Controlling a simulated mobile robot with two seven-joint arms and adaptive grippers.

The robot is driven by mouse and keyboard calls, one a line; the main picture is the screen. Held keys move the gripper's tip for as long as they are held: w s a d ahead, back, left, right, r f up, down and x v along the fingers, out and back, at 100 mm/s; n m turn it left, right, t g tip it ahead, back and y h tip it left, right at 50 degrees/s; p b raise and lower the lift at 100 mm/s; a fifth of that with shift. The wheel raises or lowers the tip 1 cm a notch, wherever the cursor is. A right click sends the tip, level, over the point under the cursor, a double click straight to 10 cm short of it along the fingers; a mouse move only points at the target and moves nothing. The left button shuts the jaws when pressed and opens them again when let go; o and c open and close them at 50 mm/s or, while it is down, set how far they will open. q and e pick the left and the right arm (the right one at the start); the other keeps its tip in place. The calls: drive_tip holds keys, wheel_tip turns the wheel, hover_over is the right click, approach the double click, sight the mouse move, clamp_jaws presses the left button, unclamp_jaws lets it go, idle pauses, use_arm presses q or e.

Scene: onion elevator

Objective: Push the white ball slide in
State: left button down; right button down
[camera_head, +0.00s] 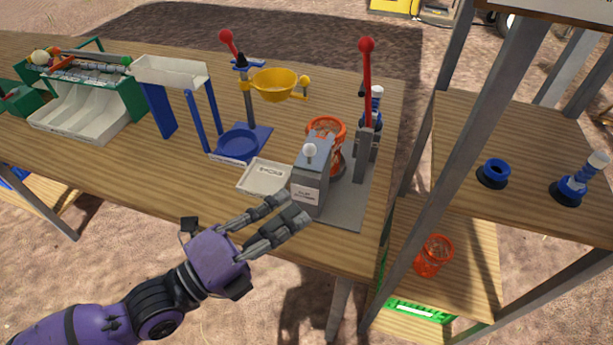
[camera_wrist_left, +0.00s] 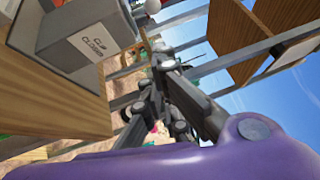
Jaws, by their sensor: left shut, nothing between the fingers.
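The white ball (camera_head: 309,150) is the knob of the slide on a grey box (camera_head: 310,185) near the table's right front edge. The box has a white label on its front, and it also shows in the wrist view (camera_wrist_left: 75,40) at upper left. My left gripper (camera_head: 293,211) is shut and empty. In the head view its fingers point right, in front of and slightly below the box; I cannot tell whether they touch it. My right gripper is not in view.
An orange cup-shaped part (camera_head: 327,130) and a red-knobbed lever (camera_head: 366,100) stand behind the box. A white tray (camera_head: 262,178) lies left of it. A yellow bowl (camera_head: 275,84) is on a stand farther back. Metal shelving (camera_head: 520,150) stands at the right.

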sight(311, 177)
use_arm(q)
drive_tip(key=w+d+r, duration=0.1)
drive_tip(key=w+d, duration=0.2)
drive_tip(key=w, duration=0.3)
drive_tip(key=shift+w+d+p, duration=0.15)
drive_tip(key=shift+d+p, duration=0.1)
drive_tip(key=shift+p, duration=0.1)
drive_tip(key=shift+r, duration=0.1)
drive_tip(key=shift+w+d, duration=0.25)
drive_tip(key=shift+w, duration=0.5)
drive_tip(key=shift+w+d, duration=0.2)
drive_tip(key=shift+w, duration=0.5)
